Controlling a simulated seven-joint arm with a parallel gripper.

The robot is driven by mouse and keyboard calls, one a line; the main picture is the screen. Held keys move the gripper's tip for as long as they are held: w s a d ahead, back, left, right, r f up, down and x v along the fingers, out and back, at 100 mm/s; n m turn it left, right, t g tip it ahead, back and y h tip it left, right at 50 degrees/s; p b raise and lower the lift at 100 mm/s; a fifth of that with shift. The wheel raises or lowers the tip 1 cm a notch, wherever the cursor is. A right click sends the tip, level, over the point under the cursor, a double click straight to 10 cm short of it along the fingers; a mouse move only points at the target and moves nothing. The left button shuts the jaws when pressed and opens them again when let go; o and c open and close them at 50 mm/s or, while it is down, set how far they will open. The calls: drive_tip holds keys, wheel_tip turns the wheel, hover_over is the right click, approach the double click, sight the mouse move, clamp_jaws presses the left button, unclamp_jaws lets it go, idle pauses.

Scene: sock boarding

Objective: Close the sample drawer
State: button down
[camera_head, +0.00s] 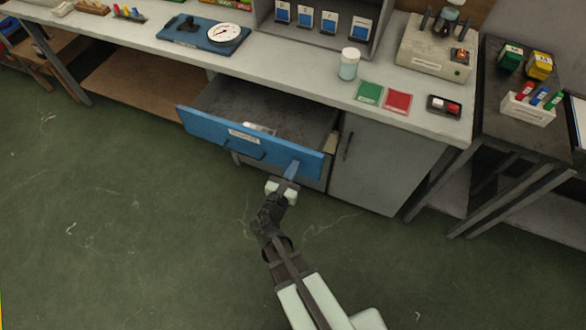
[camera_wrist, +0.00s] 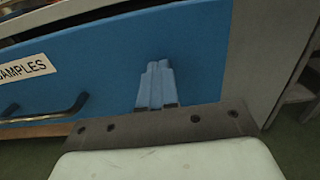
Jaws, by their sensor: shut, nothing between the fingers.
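The sample drawer has a blue front (camera_head: 215,131) and stands pulled out from under the bench in the head view, with its grey inside showing. Its front also fills much of the wrist view (camera_wrist: 110,65), with a "SAMPLES" label (camera_wrist: 27,68) and a dark bar handle (camera_wrist: 45,112). My gripper (camera_head: 292,166) is shut and empty at the right part of the drawer front, right of the handle. In the wrist view its blue fingers (camera_wrist: 157,75) lie together and point at the front panel. I cannot tell whether the tips touch it.
A pale item (camera_head: 262,128) lies inside the drawer. A grey cabinet (camera_head: 385,165) stands right of the drawer. The bench top above holds a white-lidded jar (camera_head: 349,64), a green card (camera_head: 369,92) and a red card (camera_head: 397,101). The green floor (camera_head: 130,220) in front is clear.

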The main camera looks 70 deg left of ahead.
hover_over(319, 124)
drive_tip(key=v, duration=0.2)
drive_tip(key=shift+w+a, duration=0.5)
drive_tip(key=shift+w+a+r, duration=0.1)
drive_tip(key=shift+w+a, duration=0.05)
drive_tip(key=v, duration=1.5)
